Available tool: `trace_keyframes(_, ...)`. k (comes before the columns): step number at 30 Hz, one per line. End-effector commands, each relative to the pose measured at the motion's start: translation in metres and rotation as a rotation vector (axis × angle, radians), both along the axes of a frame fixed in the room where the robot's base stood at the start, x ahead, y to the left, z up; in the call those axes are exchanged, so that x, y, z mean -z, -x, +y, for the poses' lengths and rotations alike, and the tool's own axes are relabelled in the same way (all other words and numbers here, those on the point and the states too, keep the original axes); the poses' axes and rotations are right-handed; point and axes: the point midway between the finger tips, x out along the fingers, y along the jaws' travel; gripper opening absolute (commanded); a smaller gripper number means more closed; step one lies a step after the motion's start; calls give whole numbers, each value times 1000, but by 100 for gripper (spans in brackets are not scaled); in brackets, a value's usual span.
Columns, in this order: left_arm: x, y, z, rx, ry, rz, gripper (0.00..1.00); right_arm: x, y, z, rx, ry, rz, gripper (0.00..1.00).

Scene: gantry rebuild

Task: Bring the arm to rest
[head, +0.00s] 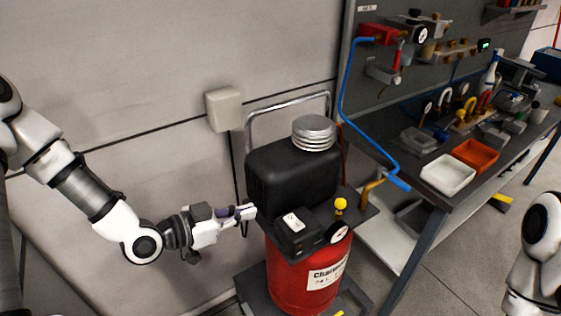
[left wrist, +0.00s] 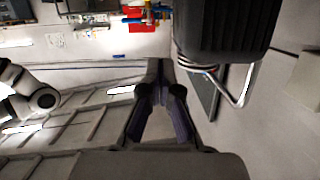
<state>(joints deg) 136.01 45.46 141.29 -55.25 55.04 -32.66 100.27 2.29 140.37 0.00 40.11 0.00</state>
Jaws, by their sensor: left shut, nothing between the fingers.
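My left arm comes in from the left in the head view. Its gripper (head: 247,212) is shut and empty, just left of the black-topped compressor (head: 292,172) and close to its near left side. In the left wrist view the gripper's fingers (left wrist: 160,75) meet at their tips with nothing between them. The compressor's black housing (left wrist: 222,28) fills the top right of that view. Part of my right arm (head: 540,245) shows at the right edge of the head view; its gripper is out of the picture.
The compressor has a red tank (head: 300,275), a metal handle (head: 288,104) and a gauge (head: 338,232). A workbench (head: 432,200) on the right holds a white tray (head: 447,175), an orange tray (head: 475,156) and several tools. A blue hose (head: 345,100) hangs by the pegboard. Wall space at left is clear.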

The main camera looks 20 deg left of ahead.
Motion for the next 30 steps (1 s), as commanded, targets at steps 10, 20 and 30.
trace_keyframes(10,107,51,-34,131,-150,278,0,0,0,0,0,0,0,40)
trace_keyframes(20,279,201,-16,-179,-448,1116,0,0,0,0,0,0,0,40)
trace_keyframes(30,283,218,17,-620,-367,1316,0,0,0,0,0,0,0,40)
